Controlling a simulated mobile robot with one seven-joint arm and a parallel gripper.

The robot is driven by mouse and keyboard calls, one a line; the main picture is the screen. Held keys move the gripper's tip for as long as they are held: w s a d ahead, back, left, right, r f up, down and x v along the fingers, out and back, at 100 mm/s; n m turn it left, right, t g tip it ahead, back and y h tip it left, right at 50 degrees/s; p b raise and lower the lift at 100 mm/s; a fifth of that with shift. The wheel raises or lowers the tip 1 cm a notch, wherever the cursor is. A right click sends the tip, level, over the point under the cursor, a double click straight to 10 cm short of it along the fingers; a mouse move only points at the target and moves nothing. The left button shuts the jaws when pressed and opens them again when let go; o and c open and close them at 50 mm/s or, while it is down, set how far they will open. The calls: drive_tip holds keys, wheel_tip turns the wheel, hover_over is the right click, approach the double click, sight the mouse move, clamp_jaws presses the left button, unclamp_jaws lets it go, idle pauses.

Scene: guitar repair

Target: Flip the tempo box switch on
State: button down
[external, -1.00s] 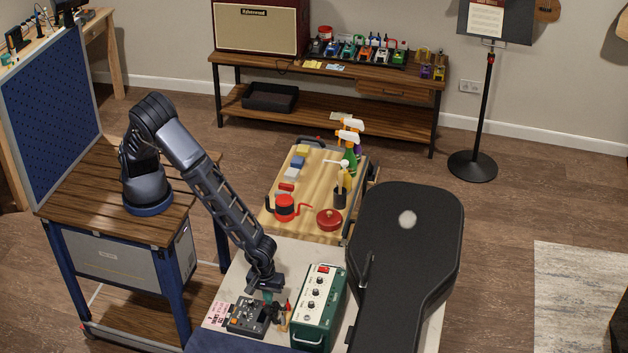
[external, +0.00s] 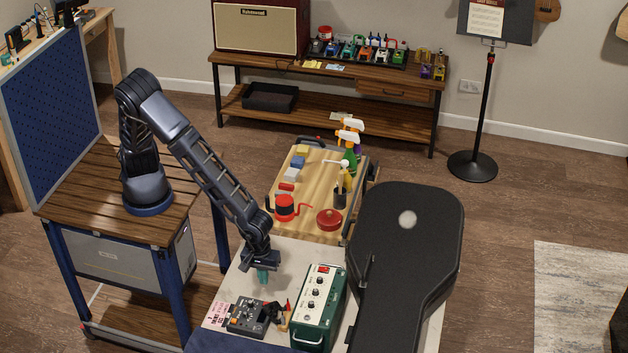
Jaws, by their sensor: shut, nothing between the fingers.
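My gripper (external: 263,279) is shut and empty, its teal fingertips pointing down above the bench. It hangs above the back right edge of a small dark grey box (external: 246,316) with knobs and small controls on top. A green box (external: 319,308) with a pale top panel, a column of knobs and a red switch (external: 323,269) at its far end stands to the right of the gripper. I cannot tell from the picture which box is the tempo box, nor the position of any switch. The gripper looks apart from both boxes.
Small tools (external: 284,314) stand between the two boxes. A pink paper (external: 216,313) lies left of the grey box. A black guitar case (external: 404,240) lies to the right. The pale bench top (external: 285,257) is clear behind the boxes.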

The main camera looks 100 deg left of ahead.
wheel_tip(320, 180, up, 4)
hover_over(269, 303)
drive_tip(key=s, duration=0.1)
drive_tip(key=shift+d+r, duration=0.1)
drive_tip(key=shift+r, duration=0.05)
drive_tip(key=shift+s, duration=0.2)
drive_tip(key=shift+s+t, duration=0.6)
drive_tip(key=f, duration=0.4)
drive_tip(key=w+f, duration=0.1)
drive_tip(key=f, duration=0.4)
drive_tip(key=w+f, duration=0.1)
drive_tip(key=f, duration=0.3)
drive_tip(key=shift+w+f, duration=0.15)
drive_tip(key=shift+f, duration=0.2)
